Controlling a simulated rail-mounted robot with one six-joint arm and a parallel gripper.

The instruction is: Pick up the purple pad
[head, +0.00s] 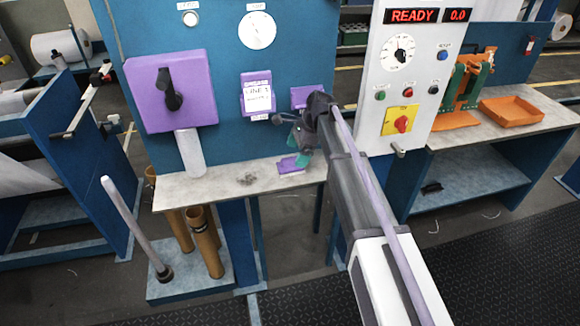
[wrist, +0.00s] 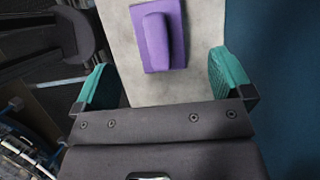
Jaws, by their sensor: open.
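The purple pad (head: 288,167) lies flat on the grey shelf, close to my gripper, which covers part of it in the head view. In the wrist view the purple pad (wrist: 178,50) is a flat plate with a raised block on it. My gripper (head: 297,150) is above the shelf. In the wrist view its two teal fingers (wrist: 163,78) are spread wide, with nothing between them. The pad is ahead of the fingers there, between their lines and apart from both.
The grey shelf (head: 225,185) has a dark smudge left of the pad. The blue panel (head: 225,50) rises behind it, with a purple switch box (head: 170,90) and a purple label holder (head: 257,92). A white control panel (head: 400,75) stands to the right.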

